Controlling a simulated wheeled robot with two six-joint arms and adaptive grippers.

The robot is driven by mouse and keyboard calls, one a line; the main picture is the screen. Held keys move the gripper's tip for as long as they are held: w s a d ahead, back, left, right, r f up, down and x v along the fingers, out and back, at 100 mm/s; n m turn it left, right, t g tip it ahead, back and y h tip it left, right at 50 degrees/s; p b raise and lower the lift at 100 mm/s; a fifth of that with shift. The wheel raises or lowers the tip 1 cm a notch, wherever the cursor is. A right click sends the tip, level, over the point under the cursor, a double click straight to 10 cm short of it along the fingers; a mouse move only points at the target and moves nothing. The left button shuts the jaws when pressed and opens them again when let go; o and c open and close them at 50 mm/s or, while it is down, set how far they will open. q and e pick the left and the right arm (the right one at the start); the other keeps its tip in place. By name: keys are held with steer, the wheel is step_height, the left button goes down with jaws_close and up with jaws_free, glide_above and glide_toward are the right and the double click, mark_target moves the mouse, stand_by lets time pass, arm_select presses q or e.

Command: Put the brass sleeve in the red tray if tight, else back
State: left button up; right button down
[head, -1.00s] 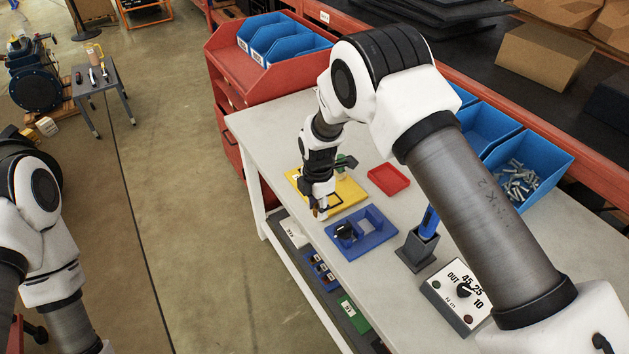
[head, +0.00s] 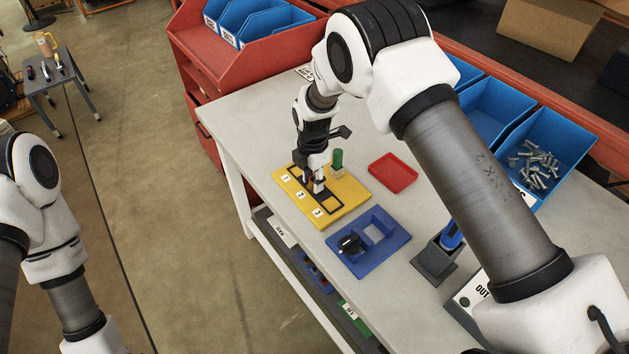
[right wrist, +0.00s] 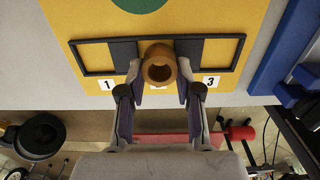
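The brass sleeve (right wrist: 160,66) is a short ring with an open bore, in the right wrist view. It is at the middle of a black frame on the yellow plate (head: 346,212), between labels 1 and 3. My right gripper (right wrist: 160,82) has one finger on each side of the sleeve, very close; whether the fingers press on it I cannot tell. In the head view my right gripper (head: 314,187) is low over the plate and hides the sleeve. The red tray (head: 393,173) is empty, right of the plate. My left gripper is out of view.
A green peg (head: 337,160) stands on the plate's back part. A blue tray (head: 390,250) holds a black part (head: 349,244). A dark holder (head: 436,258) with a blue tool and a partly hidden dial box stand at right. Blue bins (head: 540,150) line the back.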

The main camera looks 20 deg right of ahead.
steer(key=shift+a+f, duration=0.1)
steer(key=shift+f, duration=0.05)
steer(key=shift+w+f, duration=0.2)
steer(key=shift+w, duration=0.1)
steer(key=c, duration=0.8)
jaws_free()
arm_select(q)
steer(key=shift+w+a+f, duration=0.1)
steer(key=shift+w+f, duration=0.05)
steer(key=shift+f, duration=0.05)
arm_select(e)
steer(key=shift+s, duration=0.15)
steer(key=shift+r, duration=0.1)
steer(key=shift+r, duration=0.15)
arm_select(q)
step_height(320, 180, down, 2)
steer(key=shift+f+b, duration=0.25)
steer(key=shift+b, duration=0.75)
arm_select(e)
step_height(320, 180, up, 12)
steer(key=shift+f, duration=0.1)
